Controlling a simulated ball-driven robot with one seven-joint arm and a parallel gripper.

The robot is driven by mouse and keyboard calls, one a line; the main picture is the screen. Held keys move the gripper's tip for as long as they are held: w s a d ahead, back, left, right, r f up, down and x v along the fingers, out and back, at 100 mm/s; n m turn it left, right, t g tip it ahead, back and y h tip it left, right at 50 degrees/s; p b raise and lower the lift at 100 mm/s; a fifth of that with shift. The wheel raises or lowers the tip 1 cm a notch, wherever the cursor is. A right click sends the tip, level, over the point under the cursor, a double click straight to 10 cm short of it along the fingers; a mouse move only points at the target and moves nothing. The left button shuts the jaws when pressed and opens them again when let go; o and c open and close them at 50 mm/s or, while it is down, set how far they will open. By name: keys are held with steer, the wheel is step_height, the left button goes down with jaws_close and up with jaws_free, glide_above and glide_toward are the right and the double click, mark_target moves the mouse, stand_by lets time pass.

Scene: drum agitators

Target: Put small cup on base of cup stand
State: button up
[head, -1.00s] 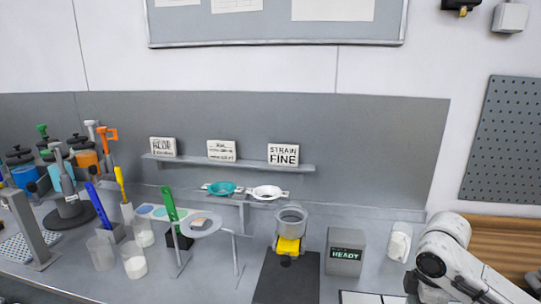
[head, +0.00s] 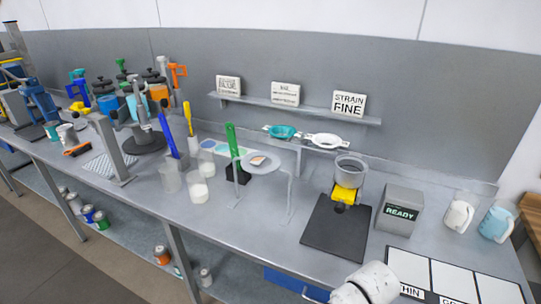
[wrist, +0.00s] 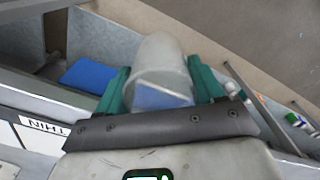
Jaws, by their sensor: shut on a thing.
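My gripper (wrist: 160,88) has green fingers on both sides of a small translucent cup (wrist: 162,62) and is shut on it. The cup is tilted in the wrist view, with a blue patch in its lower part; I cannot tell whether that is contents or something seen through it. In the head view the gripper and held cup are out of frame. The cup stand has a flat black base (head: 330,232) on the bench, with a yellow part (head: 345,193) and a grey round cup (head: 350,170) above it. The base's front area is bare.
A panelled white mat (head: 445,275) lies in front. A round stand (head: 262,162) and clear cups (head: 170,178) are left. The wrist view shows a blue drawer (wrist: 90,72).

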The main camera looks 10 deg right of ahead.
steer(key=a+f, duration=0.1)
steer(key=a+f+m, duration=0.1)
steer(key=a, duration=0.1)
steer(key=f+b, duration=0.5)
steer(key=shift+d+f, duration=0.2)
steer(key=shift+b, duration=0.3)
steer(key=shift+w+a+r, duration=0.1)
steer(key=shift+w+a, duration=0.05)
stand_by(0.4)
stand_by(0.4)
